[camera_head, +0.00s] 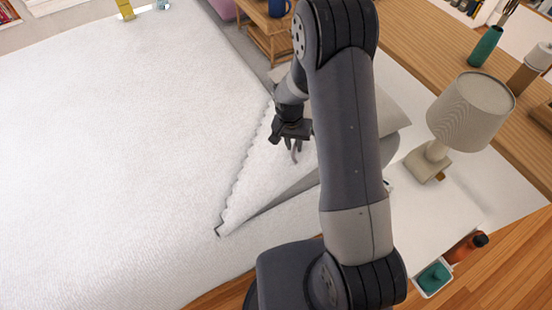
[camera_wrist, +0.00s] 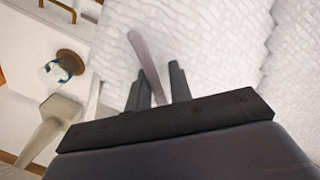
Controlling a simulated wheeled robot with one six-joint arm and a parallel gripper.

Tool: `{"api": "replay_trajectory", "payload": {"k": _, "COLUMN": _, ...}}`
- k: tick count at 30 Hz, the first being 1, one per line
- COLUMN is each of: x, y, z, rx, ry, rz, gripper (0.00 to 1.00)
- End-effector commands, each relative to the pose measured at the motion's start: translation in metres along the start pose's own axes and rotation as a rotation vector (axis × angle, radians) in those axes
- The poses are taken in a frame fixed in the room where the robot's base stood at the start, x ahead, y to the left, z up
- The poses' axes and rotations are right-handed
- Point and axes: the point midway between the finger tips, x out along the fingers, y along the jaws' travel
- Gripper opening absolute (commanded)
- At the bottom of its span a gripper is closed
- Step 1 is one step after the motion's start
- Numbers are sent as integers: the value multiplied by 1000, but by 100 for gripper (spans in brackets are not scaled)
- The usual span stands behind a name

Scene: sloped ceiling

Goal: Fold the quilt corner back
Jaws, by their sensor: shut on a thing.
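A large white textured quilt (camera_head: 110,150) covers the bed. Its near right corner is turned back into a triangular flap (camera_head: 252,165) with a scalloped edge, and a grey surface (camera_head: 285,192) shows beside it. My gripper (camera_head: 295,148) is over the flap. In the wrist view my gripper (camera_wrist: 155,88) is shut on a narrow grey tab (camera_wrist: 146,58), which looks like part of the quilt corner. I cannot see clearly where the tab joins the quilt. White quilted cloth (camera_wrist: 210,45) lies behind the fingers. My arm hides part of the bed's right side.
A cream lamp (camera_head: 470,108) stands on a white surface (camera_head: 435,205) to the right of my arm. A small tray (camera_head: 434,280) and an orange bottle (camera_head: 466,248) are near its front. A grey pillow (camera_head: 393,115) is behind my arm. A blue mug (camera_head: 279,7) is at the back.

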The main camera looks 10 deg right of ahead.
Motion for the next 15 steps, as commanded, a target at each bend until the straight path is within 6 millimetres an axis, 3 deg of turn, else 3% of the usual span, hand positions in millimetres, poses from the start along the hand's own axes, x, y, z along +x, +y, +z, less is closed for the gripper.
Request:
{"api": "replay_trajectory", "payload": {"k": 2, "x": -10, "y": -8, "z": -4, "rx": -1, "ry": 16, "rz": -5, "gripper": 8}}
{"api": "replay_trajectory", "payload": {"k": 15, "x": -16, "y": -13, "z": -4, "rx": -1, "ry": 14, "rz": 7, "gripper": 7}}
